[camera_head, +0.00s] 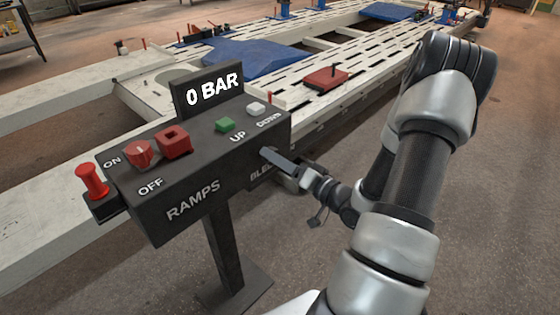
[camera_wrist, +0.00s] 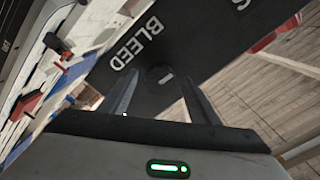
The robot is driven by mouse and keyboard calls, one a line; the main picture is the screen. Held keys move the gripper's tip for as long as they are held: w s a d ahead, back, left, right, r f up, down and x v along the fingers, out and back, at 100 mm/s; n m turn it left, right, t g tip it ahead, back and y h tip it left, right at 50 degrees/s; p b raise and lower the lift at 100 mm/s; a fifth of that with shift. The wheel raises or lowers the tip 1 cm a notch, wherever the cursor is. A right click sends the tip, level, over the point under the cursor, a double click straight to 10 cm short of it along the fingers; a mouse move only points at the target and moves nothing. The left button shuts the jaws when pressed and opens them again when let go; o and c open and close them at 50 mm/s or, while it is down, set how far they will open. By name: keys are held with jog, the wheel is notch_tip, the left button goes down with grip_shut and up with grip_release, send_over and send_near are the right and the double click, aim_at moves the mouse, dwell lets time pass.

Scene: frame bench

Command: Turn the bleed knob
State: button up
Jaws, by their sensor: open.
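The bleed knob (camera_wrist: 158,76) is a small dark round knob with a light mark, below the white BLEED lettering on the dark panel face in the wrist view. My gripper (camera_wrist: 157,88) is open there, with one finger on each side of the knob. I cannot tell whether the fingers touch it. In the head view my gripper (camera_head: 272,160) is at the right end of the black control box (camera_head: 200,170), over the partly covered BLEED label. The knob itself is hidden in that view.
A red plunger (camera_head: 92,181) sticks out at left. A pale frame bench (camera_head: 290,72) lies behind.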

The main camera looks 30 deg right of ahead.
jog(key=p+v, duration=0.1)
jog(key=v, duration=1.6)
jog(key=shift+s+p, duration=0.2)
jog(key=shift+p, duration=0.1)
jog(key=shift+w, duration=0.1)
